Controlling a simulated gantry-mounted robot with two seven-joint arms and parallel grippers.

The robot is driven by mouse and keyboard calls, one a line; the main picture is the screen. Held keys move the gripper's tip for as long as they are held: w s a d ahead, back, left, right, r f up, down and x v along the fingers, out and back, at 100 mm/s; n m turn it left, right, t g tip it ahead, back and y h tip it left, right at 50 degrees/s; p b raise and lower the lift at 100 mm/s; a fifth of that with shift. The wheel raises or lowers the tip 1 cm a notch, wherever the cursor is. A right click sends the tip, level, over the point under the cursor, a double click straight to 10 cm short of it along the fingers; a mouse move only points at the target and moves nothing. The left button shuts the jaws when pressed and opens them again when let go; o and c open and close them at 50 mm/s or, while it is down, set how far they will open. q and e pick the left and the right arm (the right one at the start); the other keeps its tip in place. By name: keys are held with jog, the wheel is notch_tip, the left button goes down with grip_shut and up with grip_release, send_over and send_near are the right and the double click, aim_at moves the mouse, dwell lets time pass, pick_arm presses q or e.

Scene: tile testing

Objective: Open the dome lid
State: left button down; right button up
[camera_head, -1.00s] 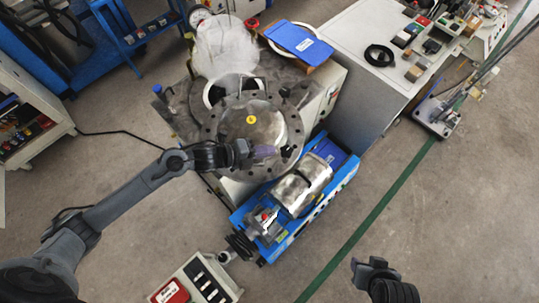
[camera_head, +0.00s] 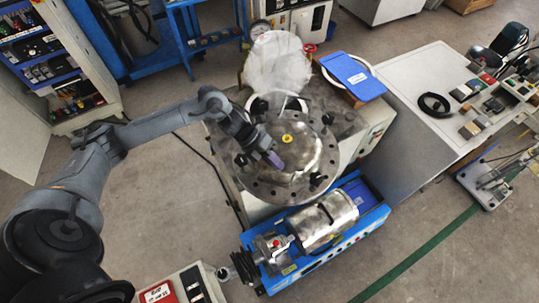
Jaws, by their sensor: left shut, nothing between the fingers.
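The round metal dome lid (camera_head: 300,148) with a yellow mark at its centre sits in a bolted flange ring (camera_head: 285,190) on the test machine. It looks closed. My left gripper (camera_head: 276,161) is shut and empty, at the left part of the lid, pointing down toward the front right. The picture does not show clearly whether its tips touch the lid. The arm hides part of the flange's left side. My right gripper is not in view.
A blue pump unit (camera_head: 290,262) with a metal motor (camera_head: 323,222) stands in front of the machine. A clear cover (camera_head: 277,62) rises behind the lid. A blue binder (camera_head: 352,76) lies at the back right. A grey bench (camera_head: 425,75) stands at right.

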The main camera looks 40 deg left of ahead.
pick_arm(q)
jog(key=shift+x, duration=2.2)
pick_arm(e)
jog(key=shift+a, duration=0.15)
